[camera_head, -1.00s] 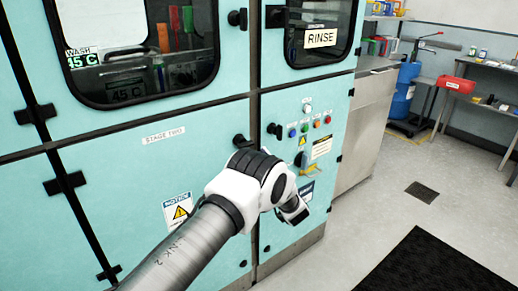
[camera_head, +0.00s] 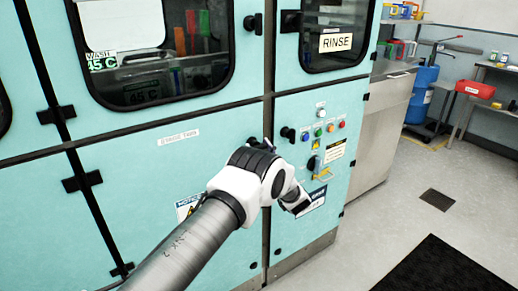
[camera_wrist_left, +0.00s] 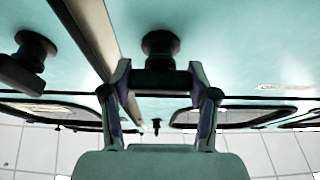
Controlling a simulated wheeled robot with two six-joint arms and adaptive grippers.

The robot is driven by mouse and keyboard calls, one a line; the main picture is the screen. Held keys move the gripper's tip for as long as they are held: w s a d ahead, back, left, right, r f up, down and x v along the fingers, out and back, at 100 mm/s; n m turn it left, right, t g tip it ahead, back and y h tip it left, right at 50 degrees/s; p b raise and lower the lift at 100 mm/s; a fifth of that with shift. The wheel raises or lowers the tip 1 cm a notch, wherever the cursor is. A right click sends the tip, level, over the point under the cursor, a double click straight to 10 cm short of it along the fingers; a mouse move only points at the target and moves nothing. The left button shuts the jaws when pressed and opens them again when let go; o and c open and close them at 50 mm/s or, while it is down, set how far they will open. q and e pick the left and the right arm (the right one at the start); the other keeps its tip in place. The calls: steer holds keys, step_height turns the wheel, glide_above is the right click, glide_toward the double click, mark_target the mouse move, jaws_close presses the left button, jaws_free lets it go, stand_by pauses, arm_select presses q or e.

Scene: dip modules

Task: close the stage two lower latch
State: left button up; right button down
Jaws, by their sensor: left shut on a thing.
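The stage two lower latch (camera_wrist_left: 160,44) is a black round knob with a dark bar, on the teal panel beside the seam. My left gripper (camera_wrist_left: 161,82) has its two fingers on either side of the latch bar and is shut on it. In the head view my left arm reaches the panel below the STAGE TWO label (camera_head: 178,138), and its wrist hides most of this latch and the fingers. The bar looks crosswise in the wrist view; whether it is fully turned cannot be told. My right gripper is not in view.
A similar black latch (camera_head: 289,133) sits just across the seam and shows in the wrist view (camera_wrist_left: 28,62). Right of it are coloured buttons (camera_head: 330,128) and a yellow-handled switch (camera_head: 322,174). Windowed doors are above. Open floor and a black mat (camera_head: 436,268) lie to the right.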

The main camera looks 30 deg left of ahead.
arm_select(q)
steer(key=shift+r+m, duration=0.1)
steer(key=shift+m, duration=0.5)
steer(key=m+t+h+p, duration=0.1)
steer(key=m, duration=0.1)
steer(key=m+t, duration=0.1)
steer(key=m, duration=0.2)
steer(key=shift+r+t+h+p, duration=0.1)
steer(key=shift+t+h+p, duration=0.2)
steer(key=shift+h+p, duration=0.1)
steer(key=m+t+h+p, duration=0.1)
steer(key=m, duration=0.2)
steer(key=m+t+h+p, duration=0.1)
steer(key=m, duration=0.2)
steer(key=shift+h, duration=0.3)
steer(key=m+h+p, duration=0.1)
steer(key=m+p, duration=0.1)
steer(key=m, duration=0.1)
steer(key=m+h+p, duration=0.1)
steer(key=m+p, duration=0.1)
steer(key=m, duration=0.2)
steer(key=shift+h, duration=0.4)
steer(key=shift+m+g+h+p, duration=0.35)
steer(key=shift+m+p, duration=0.55)
steer(key=shift+m, duration=0.7)
steer(key=o, duration=1.2)
steer(key=shift+f, duration=0.2)
steer(key=shift+c, duration=0.2)
